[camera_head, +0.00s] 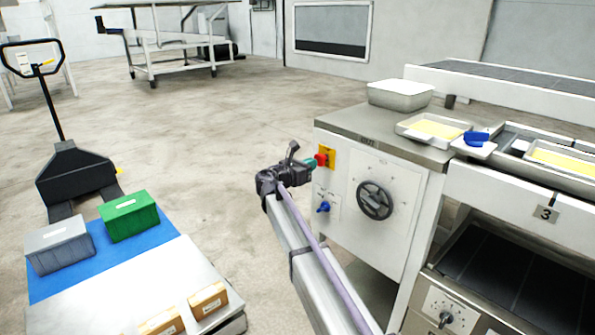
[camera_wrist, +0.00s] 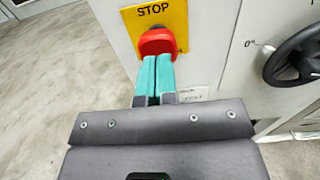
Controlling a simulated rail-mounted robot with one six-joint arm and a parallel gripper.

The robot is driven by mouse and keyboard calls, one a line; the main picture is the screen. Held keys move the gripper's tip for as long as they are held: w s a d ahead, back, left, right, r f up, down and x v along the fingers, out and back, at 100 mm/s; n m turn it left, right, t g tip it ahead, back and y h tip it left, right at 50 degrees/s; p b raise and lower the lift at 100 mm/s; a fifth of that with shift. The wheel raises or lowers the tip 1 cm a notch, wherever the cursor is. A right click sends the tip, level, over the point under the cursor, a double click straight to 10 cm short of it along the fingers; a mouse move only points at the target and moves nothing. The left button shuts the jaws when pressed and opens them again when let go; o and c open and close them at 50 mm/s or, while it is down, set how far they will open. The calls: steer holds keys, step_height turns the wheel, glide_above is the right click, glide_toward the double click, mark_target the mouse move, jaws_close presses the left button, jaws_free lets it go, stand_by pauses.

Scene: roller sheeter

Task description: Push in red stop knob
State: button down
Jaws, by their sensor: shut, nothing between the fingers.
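The red stop knob (camera_wrist: 157,42) stands out from a yellow plate marked STOP (camera_wrist: 176,14) on the machine's white side panel. In the head view the red knob (camera_head: 321,160) and yellow plate (camera_head: 328,152) sit near the panel's upper left corner. My gripper (camera_wrist: 157,58) is shut and empty, its two teal fingers side by side. The fingertips are at the knob's lower front face and overlap it in the wrist view; whether they touch it I cannot tell. In the head view my gripper (camera_head: 311,164) reaches the knob from the left.
A black handwheel (camera_head: 374,201) and a blue knob (camera_head: 323,207) are on the same panel. Trays (camera_head: 400,95) stand on the machine's top. A pallet jack (camera_head: 75,170) and crates (camera_head: 128,216) are at left. Open floor (camera_head: 215,150) lies between them and the machine.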

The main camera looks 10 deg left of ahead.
steer(key=shift+w+d, duration=0.45)
steer(key=shift+w, duration=0.15)
steer(key=shift+x, duration=0.85)
steer(key=shift+w+a+r, duration=0.1)
steer(key=shift+w+r, duration=0.05)
steer(key=shift+a, duration=0.1)
steer(key=v, duration=1.4)
steer(key=shift+s+a, duration=0.2)
steer(key=shift+s, duration=0.15)
